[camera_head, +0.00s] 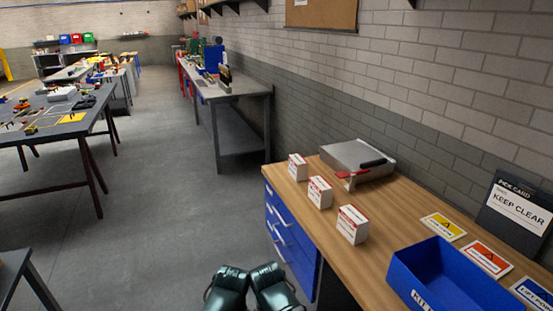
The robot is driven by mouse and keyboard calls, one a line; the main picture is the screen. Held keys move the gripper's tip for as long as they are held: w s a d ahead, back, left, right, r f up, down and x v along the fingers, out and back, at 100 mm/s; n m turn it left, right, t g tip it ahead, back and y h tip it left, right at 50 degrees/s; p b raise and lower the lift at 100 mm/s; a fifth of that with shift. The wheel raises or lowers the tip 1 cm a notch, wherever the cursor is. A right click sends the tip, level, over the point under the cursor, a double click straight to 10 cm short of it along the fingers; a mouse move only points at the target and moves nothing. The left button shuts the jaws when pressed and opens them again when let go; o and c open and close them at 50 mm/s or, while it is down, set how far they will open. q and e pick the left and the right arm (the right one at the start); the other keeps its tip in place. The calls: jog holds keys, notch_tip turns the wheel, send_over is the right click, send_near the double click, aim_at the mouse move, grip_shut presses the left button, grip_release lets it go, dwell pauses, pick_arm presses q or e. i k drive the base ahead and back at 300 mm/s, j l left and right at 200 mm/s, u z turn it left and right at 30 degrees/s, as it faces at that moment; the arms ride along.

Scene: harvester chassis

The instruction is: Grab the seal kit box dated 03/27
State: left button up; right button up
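Three small white boxes with red bands stand in a row along the left part of the wooden bench top (385,262). The far box (298,167) is near the bench's back left corner. The middle box (320,192) stands a little nearer, and the near box (352,225) is closest to me. Their printing is too small to read, so I cannot tell which carries 03/27. Two dark green rounded parts of my own arms show at the bottom centre, apart from the boxes. No gripper fingers are visible.
A grey metal case (352,157) with a red-and-black tool lies behind the boxes. A blue bin (450,280), coloured cards (486,258) and a KEEP CLEAR sign (517,210) are at the right. Blue drawers (286,240) face the open grey floor (165,210).

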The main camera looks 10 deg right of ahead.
aim_at(297, 165)
jog(key=i+j, duration=1.45)
jog(key=j, duration=0.15)
jog(key=i+j+z, duration=0.35)
jog(key=z, duration=1.75)
jog(key=k+l, duration=0.05)
